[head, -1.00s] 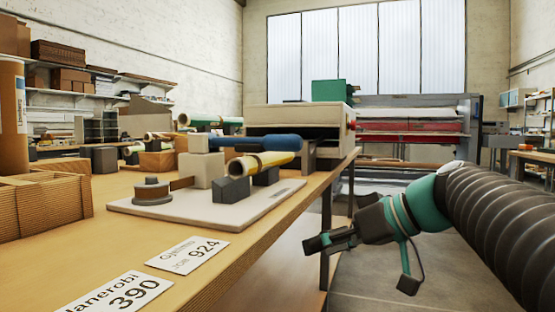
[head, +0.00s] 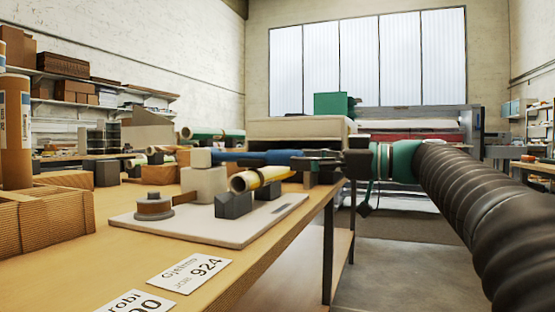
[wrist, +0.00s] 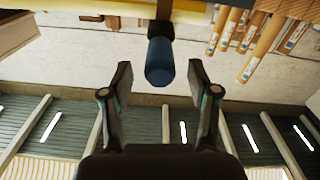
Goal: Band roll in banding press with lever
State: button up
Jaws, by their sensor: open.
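The banding press stands on a pale base plate (head: 270,217) on the wooden table. It has a beige block (head: 205,184), dark cradles (head: 234,204) and a dark round spool (head: 154,206). A yellowish roll (head: 262,178) lies in the cradles. The blue lever (head: 255,158) runs level above the roll, pointing right. My gripper (head: 298,162) is at the lever's right end, partly overlapping it. In the wrist view the blue handle end (wrist: 160,62) lies just ahead of and between the open fingers (wrist: 160,78); contact is not visible.
Two job cards (head: 187,271) lie on the table's near edge. A brown crate (head: 45,222) and upright tubes stand at the left. Other rolls (head: 215,133) lie behind the press. A large laminator (head: 410,125) stands at the back. Open floor (head: 385,265) lies right of the table.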

aim_at(278, 159)
jog(key=x, duration=0.6)
jog(key=shift+a, duration=0.1)
grip_shut()
